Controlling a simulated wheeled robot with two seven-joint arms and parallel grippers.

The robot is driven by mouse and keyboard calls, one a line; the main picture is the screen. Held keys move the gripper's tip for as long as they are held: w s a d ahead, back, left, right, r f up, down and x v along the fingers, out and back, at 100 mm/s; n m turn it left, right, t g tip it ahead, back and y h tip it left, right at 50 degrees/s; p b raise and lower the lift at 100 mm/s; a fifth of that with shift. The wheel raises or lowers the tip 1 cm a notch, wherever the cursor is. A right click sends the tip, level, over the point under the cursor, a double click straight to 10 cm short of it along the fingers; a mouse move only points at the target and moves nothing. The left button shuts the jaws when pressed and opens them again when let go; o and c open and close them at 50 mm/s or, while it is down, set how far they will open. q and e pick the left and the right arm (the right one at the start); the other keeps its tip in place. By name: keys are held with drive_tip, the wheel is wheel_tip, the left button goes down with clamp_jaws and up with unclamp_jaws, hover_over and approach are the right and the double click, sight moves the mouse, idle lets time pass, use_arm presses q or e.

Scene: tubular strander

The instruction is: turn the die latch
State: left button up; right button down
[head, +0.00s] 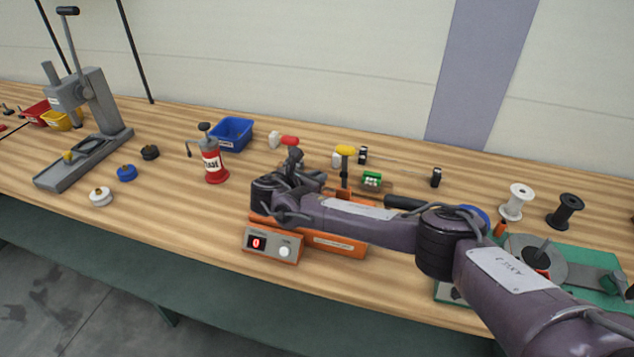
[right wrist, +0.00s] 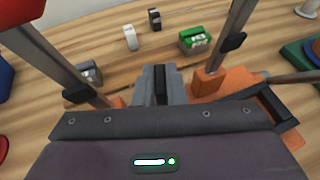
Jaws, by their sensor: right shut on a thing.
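The orange machine (head: 340,246) stands near the table's front edge, with a red-handled lever (head: 289,141) and a yellow-handled lever (head: 345,151) rising from it. My right gripper (head: 304,180) reaches in over the machine from the right. In the right wrist view, its grey fingers (right wrist: 161,86) sit between the two lever posts, close together around a narrow dark part, which I take as the die latch (right wrist: 160,82). The latch's lower part and its turn angle are hidden by the gripper. My left gripper is not in view.
A grey control box (head: 272,245) with a red 0 is at the machine's front. A green block (head: 371,179) lies behind the machine. White (head: 517,202) and black (head: 565,210) spools stand right.

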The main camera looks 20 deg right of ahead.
drive_tip(key=shift+a+m+g+h+b, duration=0.1)
drive_tip(key=shift+m+g+h+b, duration=0.5)
drive_tip(key=shift+m+g+b, duration=0.65)
drive_tip(key=c, duration=1.5)
unclamp_jaws()
drive_tip(key=shift+w, duration=0.1)
drive_tip(key=b+v, duration=0.1)
drive_tip(key=v, duration=0.5)
drive_tip(key=shift+a+b, duration=0.25)
drive_tip(key=shift+b, duration=0.1)
drive_tip(key=shift+s+a+r, duration=0.3)
drive_tip(key=shift+s+a, duration=0.1)
drive_tip(key=shift+a, duration=0.1)
